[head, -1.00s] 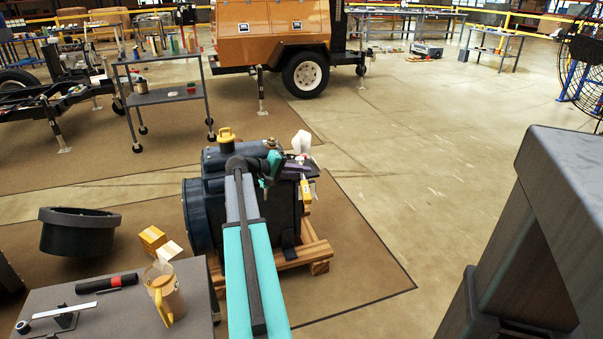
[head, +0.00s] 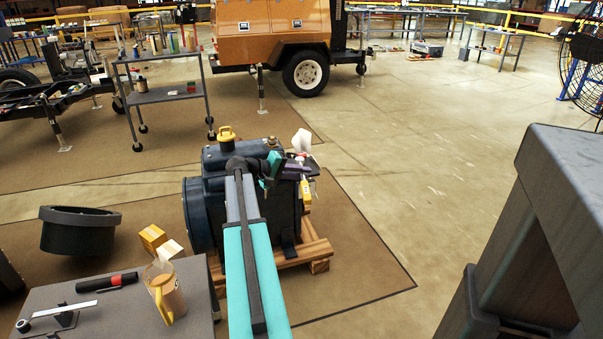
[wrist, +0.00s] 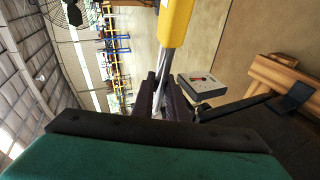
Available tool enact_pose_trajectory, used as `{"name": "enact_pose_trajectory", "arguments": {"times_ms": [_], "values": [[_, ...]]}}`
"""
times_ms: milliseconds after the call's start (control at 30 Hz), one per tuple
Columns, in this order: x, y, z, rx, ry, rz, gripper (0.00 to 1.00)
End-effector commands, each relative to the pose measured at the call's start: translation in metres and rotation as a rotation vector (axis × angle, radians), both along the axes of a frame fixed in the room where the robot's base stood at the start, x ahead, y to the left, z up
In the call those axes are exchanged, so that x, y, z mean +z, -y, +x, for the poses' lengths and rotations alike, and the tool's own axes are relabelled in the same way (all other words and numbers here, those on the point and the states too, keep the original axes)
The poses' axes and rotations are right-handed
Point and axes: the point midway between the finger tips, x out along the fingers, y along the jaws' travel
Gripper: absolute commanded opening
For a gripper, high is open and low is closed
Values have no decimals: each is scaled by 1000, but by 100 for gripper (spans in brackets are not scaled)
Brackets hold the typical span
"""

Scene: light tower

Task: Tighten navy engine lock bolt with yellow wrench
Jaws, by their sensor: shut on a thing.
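The navy engine (head: 270,215) sits on a wooden pallet in the middle of the head view, partly behind my arm. My gripper (head: 296,172) is at the engine's right upper side, with its dark purple fingers showing. The yellow wrench (head: 306,192) hangs down there beside the engine. In the wrist view, the dark fingers of my gripper (wrist: 160,98) are shut on the metal part of the wrench, and its yellow handle (wrist: 176,22) reaches to the top edge. I cannot make out the lock bolt or whether the wrench touches it.
A white cloth-like thing (head: 302,140) stands above the gripper. The wooden pallet (head: 318,257) juts out at the engine's right. A bench (head: 120,310) with a jug and tools is at the front left. Open floor (head: 430,180) lies to the right.

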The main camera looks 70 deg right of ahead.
Motion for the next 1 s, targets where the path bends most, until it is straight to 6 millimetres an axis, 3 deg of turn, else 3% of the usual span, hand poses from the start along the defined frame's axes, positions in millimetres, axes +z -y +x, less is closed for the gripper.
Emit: {"name": "enact_pose_trajectory", "arguments": {"times_ms": [967,1000], "values": [[-9,0,0,1,-1,-2,0],[-9,0,0,1,-1,-2,8]]}}
